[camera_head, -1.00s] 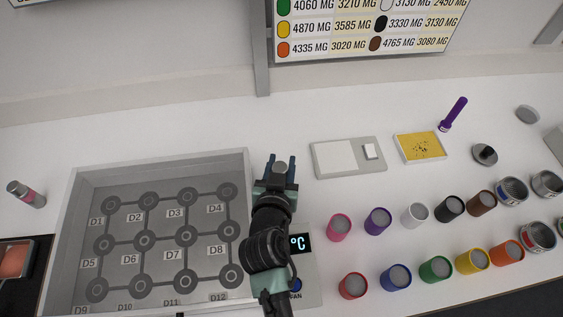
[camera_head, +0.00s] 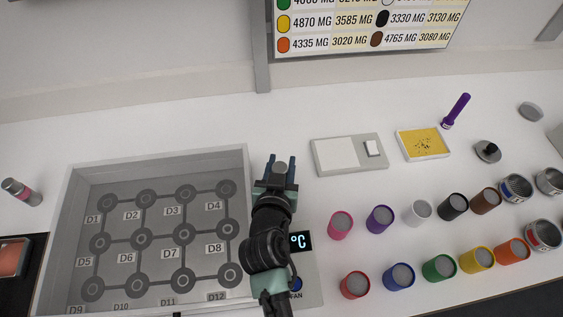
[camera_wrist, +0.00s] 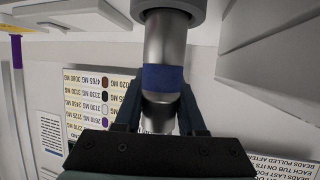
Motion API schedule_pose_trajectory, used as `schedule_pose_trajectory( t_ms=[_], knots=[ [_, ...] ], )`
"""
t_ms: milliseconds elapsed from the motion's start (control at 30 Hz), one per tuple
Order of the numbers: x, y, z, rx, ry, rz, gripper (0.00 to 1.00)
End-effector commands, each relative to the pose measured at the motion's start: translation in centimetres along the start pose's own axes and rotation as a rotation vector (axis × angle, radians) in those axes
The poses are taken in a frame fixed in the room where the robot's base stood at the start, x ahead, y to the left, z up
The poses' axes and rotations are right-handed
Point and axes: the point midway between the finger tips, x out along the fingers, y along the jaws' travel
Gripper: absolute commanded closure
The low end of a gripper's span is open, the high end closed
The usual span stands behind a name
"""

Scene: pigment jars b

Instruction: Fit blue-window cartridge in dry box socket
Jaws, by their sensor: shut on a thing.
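My gripper (camera_head: 280,168) is shut on a silver cylinder with a blue band (camera_wrist: 162,78), which looks like the blue-window cartridge. In the wrist view it stands between my fingers, with a wider dark grey collar (camera_wrist: 168,8) at the top of the picture. I cannot tell if that collar is part of it. In the head view my gripper is just right of a grey open box (camera_head: 248,165) with marked round spots, perhaps the dry box. The held cylinder hardly shows there. I cannot make out the socket.
A pink-banded cylinder (camera_head: 22,192) lies left of the box. A temperature display (camera_head: 299,242) stands beside my arm. Coloured jars, including a pink one (camera_head: 340,224), fill the right. A scale (camera_head: 345,154) and a yellow tray (camera_head: 423,144) lie behind them. The counter behind the box is clear.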

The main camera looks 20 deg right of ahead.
Motion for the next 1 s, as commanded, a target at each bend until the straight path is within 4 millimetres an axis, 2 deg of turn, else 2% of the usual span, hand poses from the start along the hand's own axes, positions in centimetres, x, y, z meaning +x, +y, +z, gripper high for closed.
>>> schedule_pose_trajectory(
  t_ms=[400,1000],
  knots=[
    [-0.4,0.0,-1.0,0.001,0.000,-0.001,1.00],
    [-0.4,0.0,-0.9,0.000,0.000,0.000,1.00]
  ],
)
